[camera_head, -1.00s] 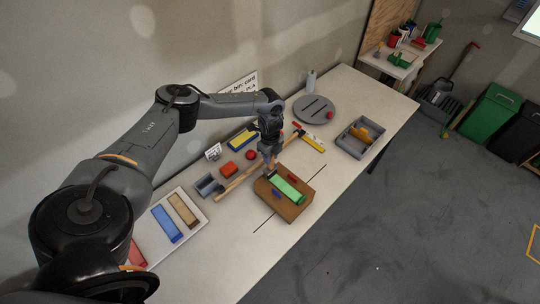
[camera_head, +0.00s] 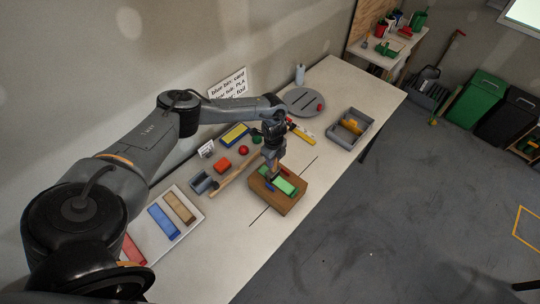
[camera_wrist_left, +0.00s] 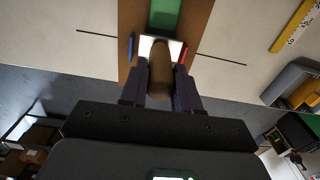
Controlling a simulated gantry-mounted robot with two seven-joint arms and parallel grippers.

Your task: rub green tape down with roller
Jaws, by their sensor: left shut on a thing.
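The green tape (camera_head: 286,184) lies as a strip on top of a brown block (camera_head: 293,203). It also shows in the left wrist view (camera_wrist_left: 165,16) at the top, on the brown surface (camera_wrist_left: 198,14). My left gripper (camera_head: 273,173) points down over the strip, and green shows on both sides of it. It is shut on the roller, whose tan rounded handle (camera_wrist_left: 160,70) shows between the fingers. A white patch shows around the handle's far end. I cannot tell whether the roller touches the tape. My right gripper is not in view.
Small blue (camera_wrist_left: 131,46) and red (camera_wrist_left: 183,54) pieces flank the strip. A wooden stick (camera_head: 232,177), a tray with coloured strips (camera_head: 193,224), a grey box (camera_head: 202,183), a round plate (camera_head: 303,101) and a grey bin (camera_head: 349,132) stand around. The table in front of the block is clear.

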